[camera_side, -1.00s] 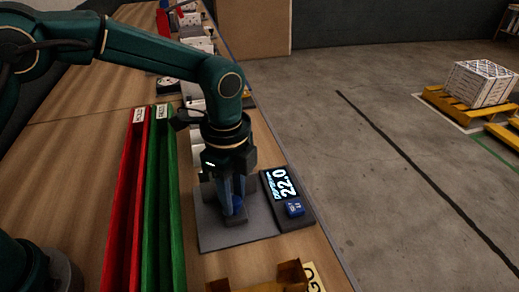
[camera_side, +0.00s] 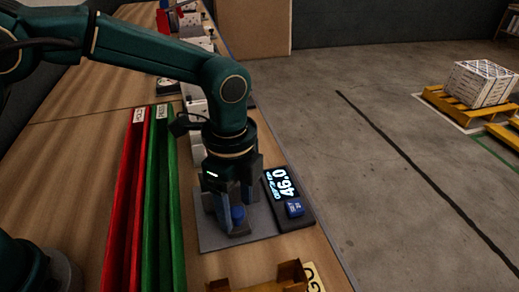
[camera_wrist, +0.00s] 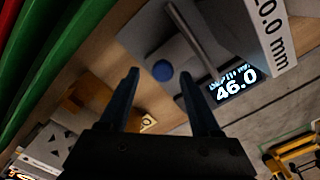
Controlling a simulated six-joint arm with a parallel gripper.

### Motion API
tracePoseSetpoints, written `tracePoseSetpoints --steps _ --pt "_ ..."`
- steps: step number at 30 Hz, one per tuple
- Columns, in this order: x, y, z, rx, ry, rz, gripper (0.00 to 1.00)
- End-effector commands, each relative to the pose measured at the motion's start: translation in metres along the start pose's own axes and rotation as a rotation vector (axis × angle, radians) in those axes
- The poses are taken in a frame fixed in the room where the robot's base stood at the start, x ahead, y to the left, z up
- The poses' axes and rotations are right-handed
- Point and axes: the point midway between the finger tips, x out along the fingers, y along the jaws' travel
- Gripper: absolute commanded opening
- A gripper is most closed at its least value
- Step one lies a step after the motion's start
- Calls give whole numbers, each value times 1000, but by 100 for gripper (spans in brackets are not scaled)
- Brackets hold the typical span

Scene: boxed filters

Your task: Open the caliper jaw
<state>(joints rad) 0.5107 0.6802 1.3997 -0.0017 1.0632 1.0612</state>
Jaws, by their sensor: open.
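I cannot tell whether a finger touches the knob. My gripper hides part of the jaws in the side view.
A red trough (camera_side: 125,205) and a green trough (camera_side: 158,205) run along the left of the plate. A yellow-brown holder (camera_side: 285,278) stands in front. White boxes and devices line the bench behind. Pallets (camera_side: 465,100) stand on the floor at right.

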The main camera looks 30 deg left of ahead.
Motion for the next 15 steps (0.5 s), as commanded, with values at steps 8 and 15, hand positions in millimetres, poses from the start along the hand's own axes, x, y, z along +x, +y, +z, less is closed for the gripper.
tracePoseSetpoints --steps 8,15 --pt "-36 0 -1 0 3 -3 64" --pt "-43 0 0 0 2 -1 64"
